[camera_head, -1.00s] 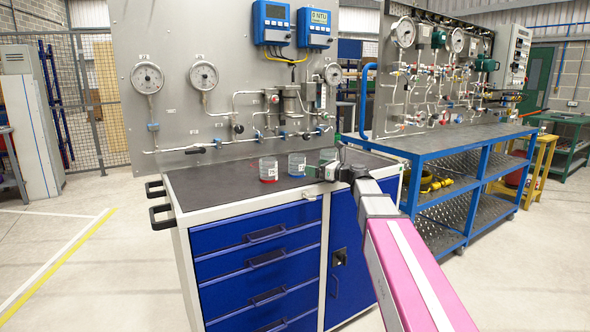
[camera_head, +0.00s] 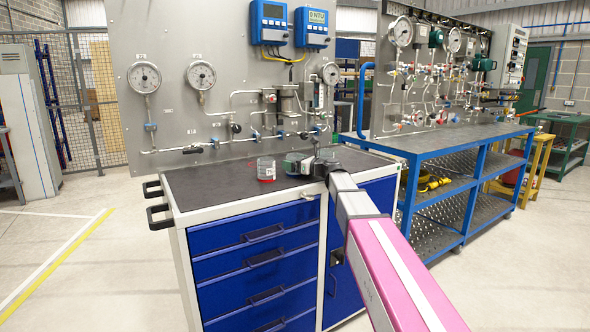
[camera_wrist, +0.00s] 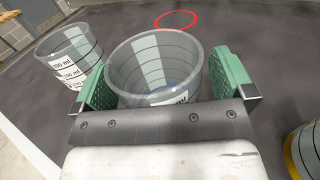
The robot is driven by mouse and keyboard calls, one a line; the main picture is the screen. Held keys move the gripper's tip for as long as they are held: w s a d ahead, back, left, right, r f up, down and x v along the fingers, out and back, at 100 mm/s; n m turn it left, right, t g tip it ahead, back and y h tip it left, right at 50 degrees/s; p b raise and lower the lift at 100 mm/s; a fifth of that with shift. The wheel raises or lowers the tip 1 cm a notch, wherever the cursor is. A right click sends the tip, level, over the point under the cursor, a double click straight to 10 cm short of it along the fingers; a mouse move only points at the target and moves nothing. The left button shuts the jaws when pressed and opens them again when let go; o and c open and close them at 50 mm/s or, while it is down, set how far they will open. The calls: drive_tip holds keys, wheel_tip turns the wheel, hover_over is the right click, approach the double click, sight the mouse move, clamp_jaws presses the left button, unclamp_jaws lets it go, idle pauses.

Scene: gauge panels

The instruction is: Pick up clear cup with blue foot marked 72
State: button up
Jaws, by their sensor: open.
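A clear cup with a blue tint at its base (camera_wrist: 155,60) stands between the two green fingers of my gripper (camera_wrist: 165,86) in the wrist view. Its label is mostly hidden by the gripper, so I cannot read the mark. The fingers are open on either side of its wall; I cannot tell if they touch it. In the head view my gripper (camera_head: 297,165) is low over the black worktop and largely hides this cup.
A clear cup with a red foot (camera_head: 266,171) stands left of my gripper; a cup with ml labels (camera_wrist: 72,52) is at left in the wrist view. A yellow-edged cup (camera_wrist: 303,150) is at right. A red ring (camera_wrist: 177,20) lies beyond. The gauge panel (camera_head: 180,110) rises behind.

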drive_tip(key=c, duration=1)
